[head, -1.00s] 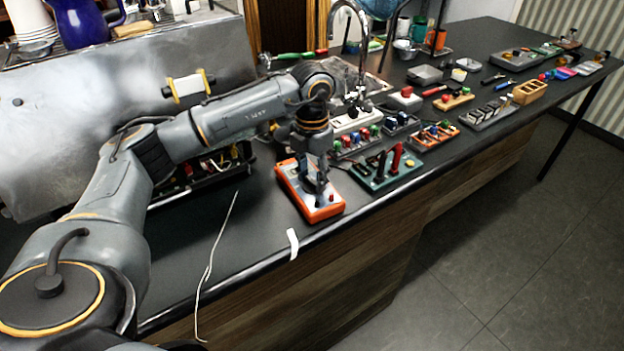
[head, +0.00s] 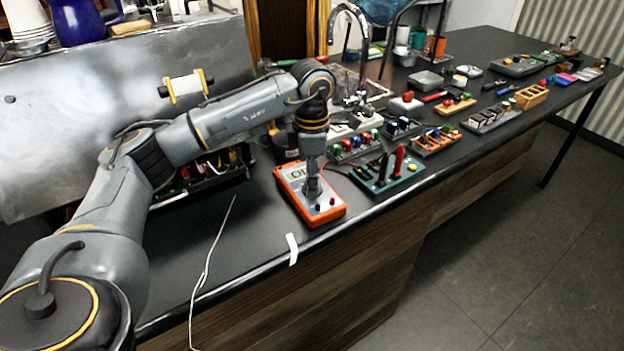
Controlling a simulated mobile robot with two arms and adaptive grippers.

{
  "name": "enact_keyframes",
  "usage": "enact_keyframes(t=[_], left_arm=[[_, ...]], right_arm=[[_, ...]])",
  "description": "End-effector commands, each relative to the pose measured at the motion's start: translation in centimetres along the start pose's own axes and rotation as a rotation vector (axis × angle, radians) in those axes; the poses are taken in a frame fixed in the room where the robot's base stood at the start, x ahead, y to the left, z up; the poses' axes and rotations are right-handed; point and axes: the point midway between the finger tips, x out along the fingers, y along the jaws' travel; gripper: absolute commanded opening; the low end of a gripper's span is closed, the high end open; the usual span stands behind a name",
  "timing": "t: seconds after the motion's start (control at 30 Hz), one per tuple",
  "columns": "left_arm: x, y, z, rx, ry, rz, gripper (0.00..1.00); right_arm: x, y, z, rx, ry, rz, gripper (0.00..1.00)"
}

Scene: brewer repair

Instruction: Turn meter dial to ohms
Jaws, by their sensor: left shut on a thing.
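The orange meter (head: 334,213) lies face up on the dark counter near its front edge. Its grey face has a display at the far end with dark characters, partly covered by my gripper, and red and black jacks at the near end. My left gripper (head: 313,192) points straight down onto the middle of the meter, shut on the dial. The dial is hidden by the fingers, so its pointer cannot be read. My right gripper is not in view.
A green rack (head: 381,185) with probes stands close to the right of the meter. A white strip (head: 292,249) and a thin white cord (head: 211,262) lie at the left front. Several trays of parts line the counter behind. A metal brewer panel (head: 120,110) stands at left.

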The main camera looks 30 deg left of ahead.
Motion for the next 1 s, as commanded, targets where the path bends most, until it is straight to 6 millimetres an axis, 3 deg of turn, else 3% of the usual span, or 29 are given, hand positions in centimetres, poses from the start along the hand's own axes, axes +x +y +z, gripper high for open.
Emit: enact_keyframes(t=[0.63,0.67,0.73,0.77,1.0], left_arm=[[0.00,-0.01,0.01,0.051,0.000,-0.001,0.10],[0.00,-0.01,0.01,0.051,0.000,-0.001,0.45],[0.00,-0.01,0.01,0.050,0.000,-0.001,0.59],[0.00,-0.01,0.00,0.050,0.000,-0.001,0.64],[0.00,-0.01,0.00,0.050,0.000,-0.001,0.64]], right_arm=[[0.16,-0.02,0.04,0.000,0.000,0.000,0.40],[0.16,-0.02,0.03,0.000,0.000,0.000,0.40],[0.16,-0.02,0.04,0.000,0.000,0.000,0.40],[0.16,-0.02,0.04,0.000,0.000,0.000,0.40],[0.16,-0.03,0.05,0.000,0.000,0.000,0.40]])
